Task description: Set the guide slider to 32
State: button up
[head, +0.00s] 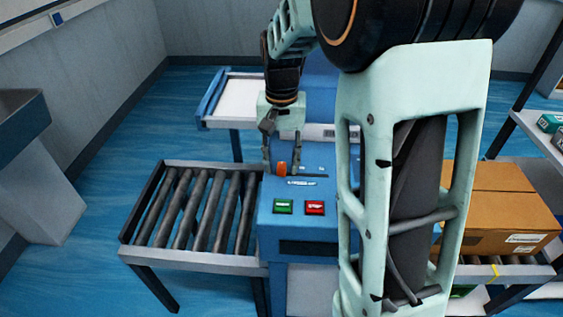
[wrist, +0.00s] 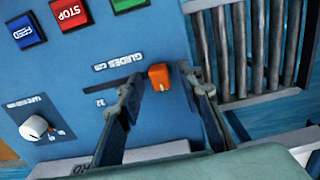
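The guide slider's orange knob (head: 281,168) is at the left end of a dark slot (head: 312,176) on the blue machine's top panel. In the wrist view, the orange knob (wrist: 159,77) sits beside the upside-down "GUIDES CM" label (wrist: 118,62). A small marking that looks like 32 (wrist: 100,102) is left of the left finger. My gripper (head: 281,157) is open, pointing down at the knob. In the wrist view, my gripper (wrist: 160,82) has one finger on each side of the knob, with visible gaps. The left finger hides part of the slot and scale.
Green (head: 283,206) and red STOP (head: 315,207) buttons are on the panel's near side. A white dial (wrist: 34,128) shows in the wrist view. A roller conveyor (head: 195,210) stands left; cardboard boxes (head: 500,205) are right. My arm hides the panel's right side.

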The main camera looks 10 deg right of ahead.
aim_at(324, 176)
jog(key=shift+f, duration=0.1)
jog(key=shift+c, duration=0.6)
grip_shut()
jog(key=s+d, duration=0.1)
jog(key=d, duration=0.2)
jog(key=s+d, duration=0.1)
jog(key=d, duration=0.2)
jog(key=s+d, duration=0.1)
jog(key=d, duration=0.3)
jog(key=shift+s, duration=0.1)
jog(key=shift+o, duration=0.6)
grip_release()
jog(key=shift+d, duration=0.15)
